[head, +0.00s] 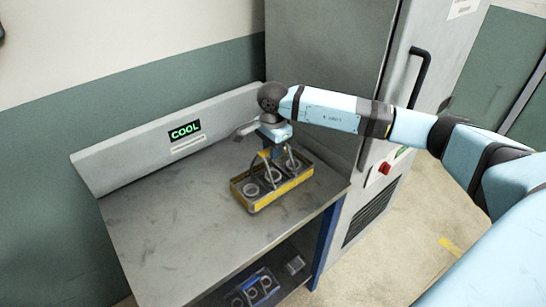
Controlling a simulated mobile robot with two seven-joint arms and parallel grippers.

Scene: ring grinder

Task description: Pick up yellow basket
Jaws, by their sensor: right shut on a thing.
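The yellow basket (256,206) sits on the grey workbench near its right side, below the sign reading COOL. It is a shallow tray with yellow sides, and several metal rings lie in it. A handle rises over its middle. My right gripper (272,152) reaches down from above and is shut on the basket's handle. The fingertips are small and partly hidden by the handle. I cannot tell whether the basket touches the bench. My left gripper is not in view.
The workbench top (170,240) is bare to the left and front. A low back panel with the COOL sign (185,131) stands behind. A tall grey cabinet (325,60) with a black handle (420,75) stands at the right. A blue container (255,288) sits on the lower shelf.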

